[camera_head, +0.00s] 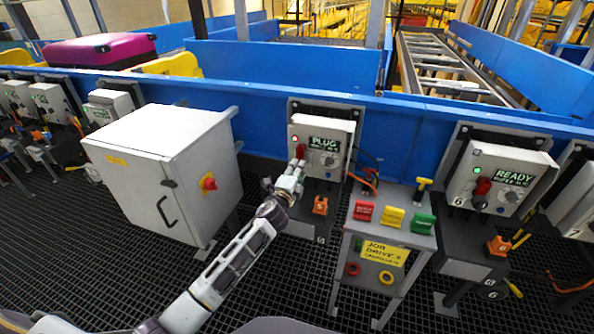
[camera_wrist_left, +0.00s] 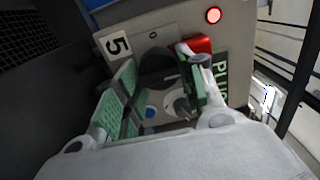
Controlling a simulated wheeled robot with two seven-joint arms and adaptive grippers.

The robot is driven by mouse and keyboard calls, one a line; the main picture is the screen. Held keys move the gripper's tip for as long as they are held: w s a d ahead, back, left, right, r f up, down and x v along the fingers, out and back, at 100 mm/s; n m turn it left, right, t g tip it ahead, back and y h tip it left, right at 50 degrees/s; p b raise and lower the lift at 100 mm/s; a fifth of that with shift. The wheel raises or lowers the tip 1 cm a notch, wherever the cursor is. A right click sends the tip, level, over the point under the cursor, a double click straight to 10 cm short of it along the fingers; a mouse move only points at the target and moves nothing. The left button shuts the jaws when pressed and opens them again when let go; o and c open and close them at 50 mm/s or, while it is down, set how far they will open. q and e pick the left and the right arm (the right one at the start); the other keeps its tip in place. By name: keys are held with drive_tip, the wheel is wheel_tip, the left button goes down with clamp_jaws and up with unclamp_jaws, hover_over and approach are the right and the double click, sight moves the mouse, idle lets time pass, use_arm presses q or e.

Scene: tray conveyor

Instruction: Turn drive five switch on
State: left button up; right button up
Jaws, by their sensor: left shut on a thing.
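The drive five box (camera_head: 325,143) is grey, with a green "PLUG" display and a lit red lamp (camera_head: 294,139). The number 5 plate (camera_wrist_left: 116,45) and lit red lamp (camera_wrist_left: 213,15) show in the left wrist view. Its switch has a red handle (camera_wrist_left: 200,44) and a dark round base (camera_wrist_left: 157,66). My left gripper (camera_head: 298,168) is at the box's front left, its green-padded fingers (camera_wrist_left: 163,92) on either side of the switch. It is shut on the switch, whose handle is partly hidden by one finger. My right gripper is not in view.
A grey cabinet (camera_head: 150,170) with a red knob stands left of the arm. A stand with red, yellow and green blocks (camera_head: 393,217) is close right. The drive six box (camera_head: 499,180) shows "READY" and a green lamp. A blue conveyor wall (camera_head: 400,125) runs behind.

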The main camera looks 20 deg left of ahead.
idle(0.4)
use_arm(q)
drive_tip(key=o, duration=1)
drive_tip(key=shift+d, duration=0.1)
drive_tip(key=shift+s, duration=0.1)
drive_tip(key=s, duration=1.1)
drive_tip(key=shift+s+a, duration=0.25)
drive_tip(key=shift+s, duration=0.1)
idle(0.4)
